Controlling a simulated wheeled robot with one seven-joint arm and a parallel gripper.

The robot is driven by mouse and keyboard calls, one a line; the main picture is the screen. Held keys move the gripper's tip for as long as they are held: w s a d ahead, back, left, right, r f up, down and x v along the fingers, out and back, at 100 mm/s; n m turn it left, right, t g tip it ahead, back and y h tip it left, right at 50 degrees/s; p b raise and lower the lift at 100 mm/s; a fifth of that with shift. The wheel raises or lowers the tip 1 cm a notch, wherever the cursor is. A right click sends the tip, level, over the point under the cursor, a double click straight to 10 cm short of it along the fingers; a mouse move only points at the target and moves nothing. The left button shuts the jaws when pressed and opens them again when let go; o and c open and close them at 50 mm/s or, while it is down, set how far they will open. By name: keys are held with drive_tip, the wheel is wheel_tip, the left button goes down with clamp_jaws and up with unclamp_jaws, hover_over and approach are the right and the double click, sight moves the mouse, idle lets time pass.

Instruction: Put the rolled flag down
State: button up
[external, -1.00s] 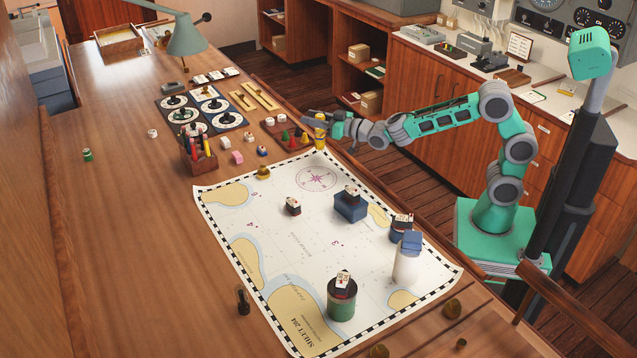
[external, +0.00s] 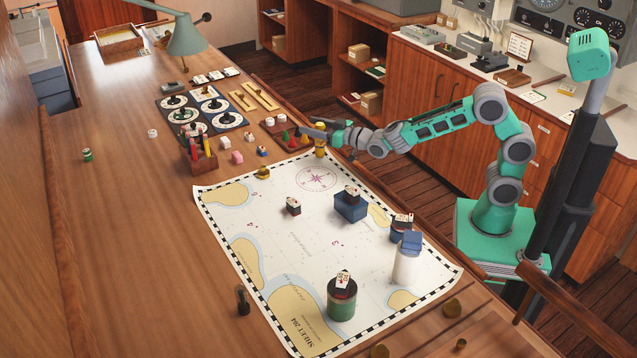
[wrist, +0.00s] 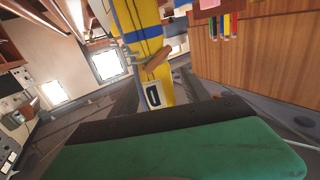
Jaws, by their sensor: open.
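The rolled flag (external: 320,153) is a small upright yellow roll at the table's right edge, between the tray of coloured cones and the chart's top corner. In the wrist view the flag (wrist: 147,35) is yellow with a blue band, a brown toggle and a blue-and-white patch. My gripper (external: 319,136) is at the flag's upper part, jaws open, with grey fingers on either side of it. The flag's base looks to be at table level; I cannot tell if it rests fully there. The fingers partly hide its top.
The cone tray (external: 276,138) is just left of the flag, and a pencil box (external: 199,160) is farther left. The table's left side is mostly clear.

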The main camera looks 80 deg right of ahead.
drive_tip(key=shift+r, duration=0.15)
drive_tip(key=b+v, duration=0.1)
drive_tip(key=v, duration=1.1)
drive_tip(key=shift+d, duration=0.1)
drive_tip(key=s+f+g+p, duration=0.1)
drive_tip(key=s+f+g, duration=0.1)
drive_tip(key=s, duration=0.1)
drive_tip(key=s+f+g+y+p, duration=0.1)
drive_tip(key=s+f+g, duration=0.1)
drive_tip(key=s+g, duration=0.1)
drive_tip(key=s+a+f+g+y+p, duration=0.1)
drive_tip(key=s+f+g, duration=0.1)
drive_tip(key=s, duration=0.1)
drive_tip(key=shift+s+f+g, duration=0.1)
drive_tip(key=shift+s+g, duration=0.05)
drive_tip(key=shift+g, duration=0.25)
drive_tip(key=s+a+f+n+g+y+p, duration=0.1)
drive_tip(key=s+a+g, duration=0.1)
drive_tip(key=s, duration=0.4)
drive_tip(key=s+a+f+n+g+y, duration=0.1)
drive_tip(key=s+g, duration=0.2)
drive_tip(key=s, duration=0.4)
drive_tip(key=shift+s+a+f+g+p, duration=0.25)
drive_tip(key=shift+s+a+g+p, duration=0.05)
drive_tip(key=shift+a+g+p, duration=0.1)
